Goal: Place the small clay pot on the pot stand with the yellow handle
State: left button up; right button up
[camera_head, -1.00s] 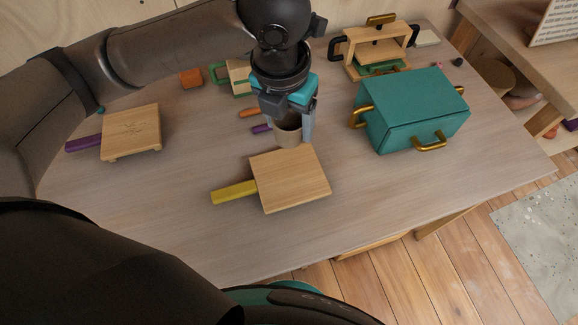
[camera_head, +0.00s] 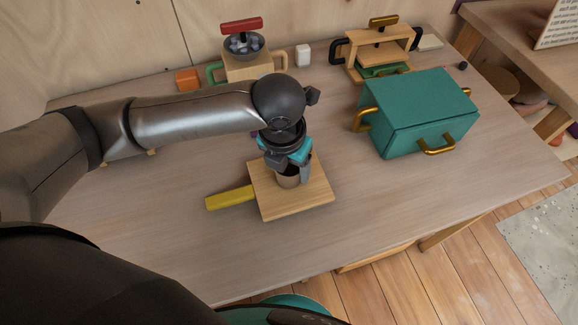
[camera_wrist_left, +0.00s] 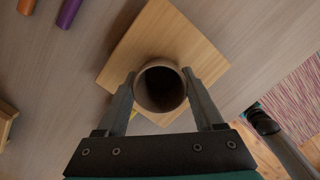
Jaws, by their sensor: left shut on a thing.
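The small clay pot (camera_head: 288,181) is a brown cup with a dark inside. My left gripper (camera_head: 291,172) is shut on it, with one finger on each side of the pot (camera_wrist_left: 160,88) in the left wrist view. The pot is upright over the pot stand with the yellow handle (camera_head: 312,196), a square light wood board. I cannot tell whether the pot's base touches the board. The yellow handle (camera_head: 230,198) points left. The board also shows in the left wrist view (camera_wrist_left: 150,35).
A teal box with gold handles (camera_head: 425,112) stands to the right. A wooden press (camera_head: 378,50) and a stand with a grey bowl (camera_head: 244,58) are at the back. An orange block (camera_head: 187,79) is at the back left. The table front is clear.

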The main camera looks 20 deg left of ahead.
aim_at(286, 171)
pick_arm(q)
jog(key=o, duration=1.5)
jog(key=shift+f, duration=0.1)
jog(key=shift+c, duration=0.2)
jog(key=r+p, duration=0.1)
jog(key=r, duration=0.2)
jog(key=s+r+p, duration=0.1)
jog(key=r, duration=0.3)
jog(key=r+p, duration=0.2)
jog(key=r, duration=0.2)
jog(key=shift+s+a+r, duration=0.1)
jog(key=shift+s+r, duration=0.05)
jog(key=shift+s, duration=0.1)
jog(key=shift+s+r, duration=0.1)
jog(key=shift+r, duration=0.35)
